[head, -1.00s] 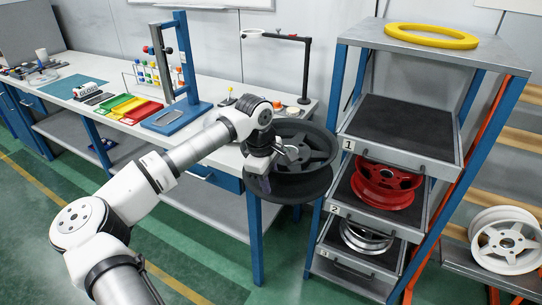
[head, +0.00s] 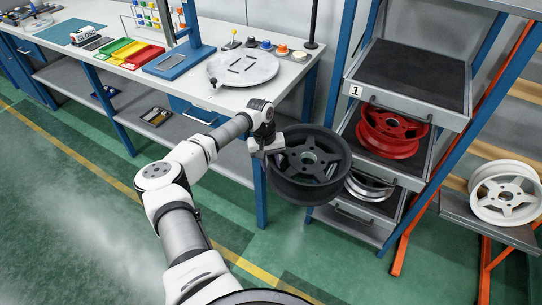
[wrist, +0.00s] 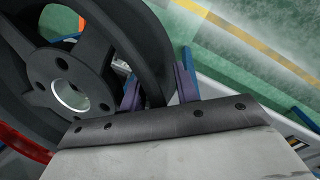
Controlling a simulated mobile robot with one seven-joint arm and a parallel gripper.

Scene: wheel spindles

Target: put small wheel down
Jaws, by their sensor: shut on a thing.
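A dark grey spoked wheel (head: 309,162) hangs in the air in the head view, in front of the shelf rack and beside the workbench's right end. My gripper (head: 272,148) is shut on the left edge of its rim. In the wrist view the wheel (wrist: 55,88) fills the left side. Its rim passes between the two purple fingers of my gripper (wrist: 160,88). The wheel is tilted, with its spoked face towards the head camera. It touches no surface that I can see.
A round grey plate (head: 243,69) lies on the workbench (head: 205,97). The rack has a bare top tray (head: 411,72), marked 1, and a red wheel (head: 391,130) on the tray below. A silver wheel (head: 368,187) is lower, partly hidden. A white wheel (head: 505,193) stands on the right rack.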

